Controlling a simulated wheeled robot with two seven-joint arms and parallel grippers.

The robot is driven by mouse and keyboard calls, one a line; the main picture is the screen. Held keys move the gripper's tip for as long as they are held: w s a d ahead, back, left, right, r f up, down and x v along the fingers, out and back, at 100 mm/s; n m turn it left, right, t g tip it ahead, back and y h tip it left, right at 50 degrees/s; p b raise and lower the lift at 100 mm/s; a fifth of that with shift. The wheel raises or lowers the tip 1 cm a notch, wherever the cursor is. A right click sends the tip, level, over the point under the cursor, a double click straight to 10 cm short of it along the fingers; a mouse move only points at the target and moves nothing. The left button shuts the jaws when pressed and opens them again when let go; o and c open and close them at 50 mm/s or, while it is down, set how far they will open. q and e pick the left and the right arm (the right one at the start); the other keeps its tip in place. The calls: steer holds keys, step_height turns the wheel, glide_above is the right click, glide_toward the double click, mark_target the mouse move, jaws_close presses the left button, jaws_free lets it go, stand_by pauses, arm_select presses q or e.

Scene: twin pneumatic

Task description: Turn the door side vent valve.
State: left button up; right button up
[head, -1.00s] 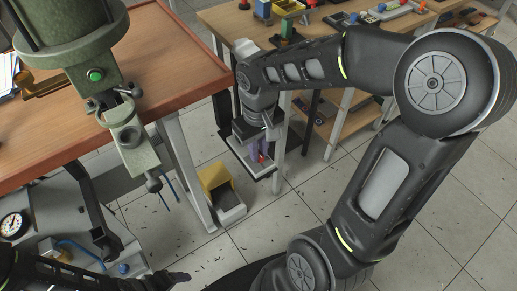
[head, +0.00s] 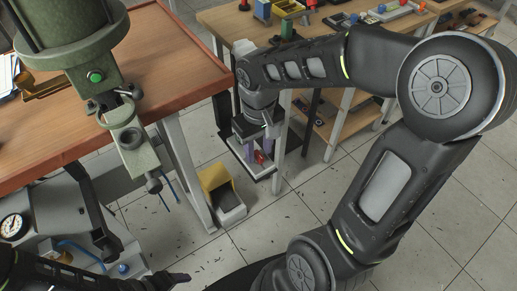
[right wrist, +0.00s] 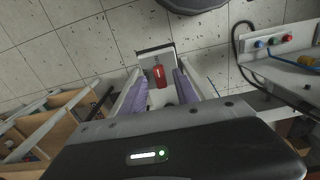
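My right gripper (head: 257,152) reaches down between the two tables in the head view. Its two purple fingers (right wrist: 145,92) stand apart in the right wrist view. A red piece with a white mark (right wrist: 159,74) shows between them, with gaps at both sides. It also shows in the head view (head: 260,157), above a grey base (head: 263,172). It may be the vent valve's handle; I cannot tell for sure. My left arm lies at the bottom left of the head view, and its gripper (head: 172,280) is dark and partly cut off.
A green machine (head: 75,50) stands on the wooden table (head: 170,75) at left. A pressure gauge (head: 14,227) and blue hose are below. A second bench (head: 225,20) holds several parts. Tiled floor is open at right.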

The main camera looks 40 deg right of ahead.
mark_target(258, 154)
step_height(258, 154, up, 7)
steer(key=shift+p, duration=0.35)
steer(key=shift+w, duration=0.1)
stand_by(0.3)
steer(key=w+a+f+t+y, duration=0.1)
steer(key=w+a+f+t, duration=0.15)
steer(key=w, duration=0.25)
steer(key=w+a+f+t+y, duration=0.1)
steer(key=w+a+f+t, duration=0.1)
steer(key=w+a, duration=0.25)
steer(key=w+a+f+y+p, duration=0.1)
steer(key=a+f+p, duration=0.1)
steer(key=a+f, duration=0.6)
steer(key=s+a+f+g+p, duration=0.1)
steer(key=s+a+f+g, duration=0.1)
steer(key=s+f, duration=0.6)
steer(key=s+a+f+m+g+y+p, duration=0.1)
steer(key=s+a+f, duration=0.3)
steer(key=s+f, duration=0.5)
steer(key=s, duration=0.3)
steer(key=shift+f+g+p, duration=0.3)
steer(key=shift+g+p, duration=0.05)
